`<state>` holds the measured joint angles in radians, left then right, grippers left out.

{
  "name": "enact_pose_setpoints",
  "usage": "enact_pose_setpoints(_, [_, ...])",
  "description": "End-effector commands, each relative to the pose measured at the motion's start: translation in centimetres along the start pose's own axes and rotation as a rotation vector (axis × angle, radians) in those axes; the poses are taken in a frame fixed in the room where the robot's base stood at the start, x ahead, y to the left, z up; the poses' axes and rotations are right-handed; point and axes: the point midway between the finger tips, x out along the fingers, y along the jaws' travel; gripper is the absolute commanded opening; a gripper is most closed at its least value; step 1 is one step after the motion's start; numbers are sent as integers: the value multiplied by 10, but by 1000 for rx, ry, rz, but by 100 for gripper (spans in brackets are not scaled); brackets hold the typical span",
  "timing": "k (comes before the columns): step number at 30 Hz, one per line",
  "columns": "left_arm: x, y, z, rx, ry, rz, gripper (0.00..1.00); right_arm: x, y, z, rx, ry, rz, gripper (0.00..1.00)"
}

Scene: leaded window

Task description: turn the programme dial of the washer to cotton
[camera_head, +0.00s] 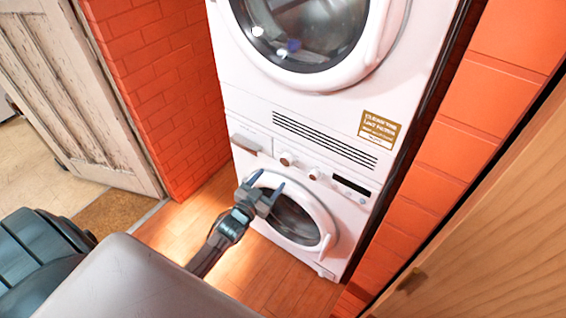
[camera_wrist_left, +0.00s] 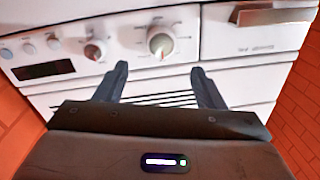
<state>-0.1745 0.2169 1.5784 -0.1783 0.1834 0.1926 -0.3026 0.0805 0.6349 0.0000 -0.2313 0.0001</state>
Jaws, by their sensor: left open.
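The white washer (camera_head: 335,225) stands under a second machine. Its panel carries a larger round dial (camera_head: 286,158), likely the programme dial, and a smaller dial (camera_head: 314,173). In the left wrist view the larger dial (camera_wrist_left: 160,42) is pale with a red mark, and the smaller dial (camera_wrist_left: 95,50) is left of it. The printing around them is too small to read. My left gripper (camera_head: 268,181) is open and empty in front of the washer. In the left wrist view its fingertips (camera_wrist_left: 159,72) are apart, with the larger dial between and beyond them, not gripped. My right gripper is not in view.
The upper machine (camera_head: 240,75) has a round door and a gold label (camera_head: 379,130). The washer has a display (camera_head: 351,186), a drawer (camera_head: 245,144) and a round door (camera_head: 290,215). Brick walls (camera_head: 165,75) flank the machines. Wooden floor (camera_head: 185,222) lies in front.

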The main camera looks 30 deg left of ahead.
Motion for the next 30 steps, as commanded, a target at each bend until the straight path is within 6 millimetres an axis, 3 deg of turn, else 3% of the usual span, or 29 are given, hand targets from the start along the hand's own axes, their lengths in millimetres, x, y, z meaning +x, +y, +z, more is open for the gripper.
enact_pose_setpoints(6, [43,-1,-3,-1,0,-2,63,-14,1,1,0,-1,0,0])
enact_pose_setpoints(12, [69,0,-1,-1,-1,-2,63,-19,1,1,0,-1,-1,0])
enact_pose_setpoints(25, [78,0,1,0,-2,-2,63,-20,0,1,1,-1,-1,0])
enact_pose_setpoints(30, [78,0,1,0,-2,-2,31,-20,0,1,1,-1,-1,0])
